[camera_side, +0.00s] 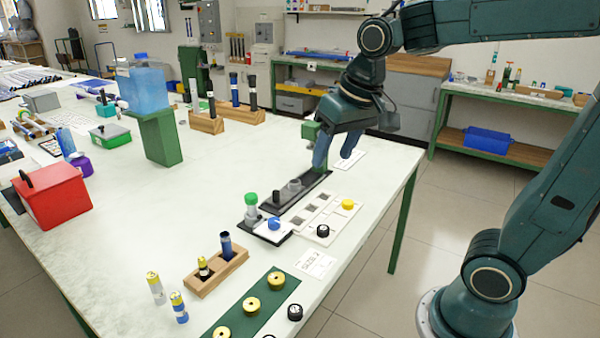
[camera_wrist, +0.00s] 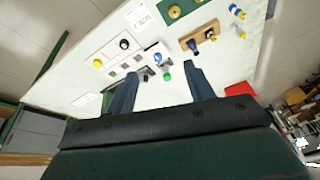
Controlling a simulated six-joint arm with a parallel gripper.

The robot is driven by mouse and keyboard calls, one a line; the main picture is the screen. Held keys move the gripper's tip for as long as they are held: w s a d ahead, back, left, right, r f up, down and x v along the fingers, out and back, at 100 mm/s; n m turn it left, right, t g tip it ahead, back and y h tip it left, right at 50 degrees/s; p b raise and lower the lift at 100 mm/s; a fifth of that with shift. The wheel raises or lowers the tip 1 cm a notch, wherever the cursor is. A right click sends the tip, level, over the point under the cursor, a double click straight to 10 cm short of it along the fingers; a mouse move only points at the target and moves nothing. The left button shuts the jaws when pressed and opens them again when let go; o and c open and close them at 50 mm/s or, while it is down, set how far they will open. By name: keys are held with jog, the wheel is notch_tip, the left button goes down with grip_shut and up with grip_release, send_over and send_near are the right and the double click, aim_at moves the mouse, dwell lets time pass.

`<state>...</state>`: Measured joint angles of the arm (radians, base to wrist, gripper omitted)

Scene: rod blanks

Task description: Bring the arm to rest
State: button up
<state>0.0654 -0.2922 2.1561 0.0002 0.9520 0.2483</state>
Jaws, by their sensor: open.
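My gripper (camera_side: 322,152) hangs over the far right part of the white table (camera_side: 150,230), beyond the black strip (camera_side: 310,190) that carries grey and dark round parts. In the wrist view its two fingers (camera_wrist: 158,90) stand wide apart with nothing between them, so it is open and empty. From the side view I cannot tell how high the fingertips are above the table. A white board (camera_side: 335,222) with dark squares, a yellow knob (camera_side: 347,204) and a black knob (camera_side: 323,231) lies in front of the gripper.
A green-capped part (camera_side: 251,200) and a blue knob (camera_side: 274,223) stand near the strip. A wooden block (camera_side: 216,272) holds upright rods. A green board (camera_side: 235,318) bears gold discs. A red box (camera_side: 52,195) and blue tank (camera_side: 142,88) stand left.

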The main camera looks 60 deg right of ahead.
jog(key=s+a+f+n+t, duration=0.1)
jog(key=s+a+f+n, duration=0.1)
jog(key=s, duration=0.9)
jog(key=shift+s+f+n+t, duration=0.15)
jog(key=shift+s+n+t, duration=0.2)
jog(key=shift+n, duration=0.45)
